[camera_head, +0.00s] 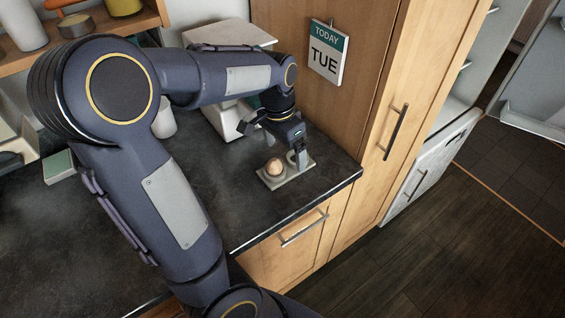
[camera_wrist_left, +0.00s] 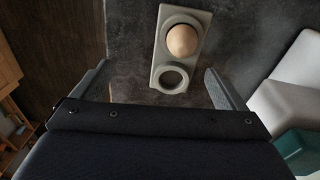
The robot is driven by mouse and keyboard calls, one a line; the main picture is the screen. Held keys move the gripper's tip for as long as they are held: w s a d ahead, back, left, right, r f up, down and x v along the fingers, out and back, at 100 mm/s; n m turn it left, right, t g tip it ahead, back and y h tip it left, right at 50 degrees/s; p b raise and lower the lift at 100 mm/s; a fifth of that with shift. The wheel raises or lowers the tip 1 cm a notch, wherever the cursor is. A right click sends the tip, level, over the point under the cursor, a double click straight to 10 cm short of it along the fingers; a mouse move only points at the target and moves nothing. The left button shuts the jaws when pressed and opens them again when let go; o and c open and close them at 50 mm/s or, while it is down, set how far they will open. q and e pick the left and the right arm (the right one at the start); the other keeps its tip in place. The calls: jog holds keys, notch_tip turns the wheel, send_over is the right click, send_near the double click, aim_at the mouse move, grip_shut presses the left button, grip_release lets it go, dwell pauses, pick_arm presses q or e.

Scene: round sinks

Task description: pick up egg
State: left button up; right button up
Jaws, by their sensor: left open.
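A light brown egg (camera_head: 274,166) sits in one cup of a grey two-cup holder (camera_head: 268,182) on the dark counter, near its front right corner. In the left wrist view the egg (camera_wrist_left: 182,40) is in the far cup, and the holder's near cup (camera_wrist_left: 171,78) is empty. My left gripper (camera_head: 277,145) is just above and beside the holder, its fingers pointing down. In the left wrist view its two fingers are spread wide, with the holder ahead between them and nothing held. My right gripper is in neither view.
A white appliance (camera_head: 228,118) stands behind the holder. A tall wooden cabinet (camera_head: 330,95) with a "TUE" calendar (camera_head: 328,55) rises to the right. A white cup (camera_head: 164,120) stands further left. The counter left of the holder is clear. The counter's front edge (camera_head: 310,203) is close.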

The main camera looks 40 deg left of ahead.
aim_at(286, 167)
pick_arm(q)
jog(key=shift+w+a+f+m+g+y, duration=0.15)
jog(key=shift+w+a+f+g+y, duration=0.15)
jog(key=shift+w, duration=0.25)
jog(key=shift+w+a+f+m+g+y, duration=0.1)
jog(key=shift+w+a+m+y, duration=0.1)
jog(key=shift+w+a, duration=0.25)
jog(key=f, duration=0.7)
jog(key=shift+w+f+p, duration=0.35)
jog(key=shift+w+p, duration=0.05)
jog(key=shift+c, duration=0.4)
jog(key=c, duration=1)
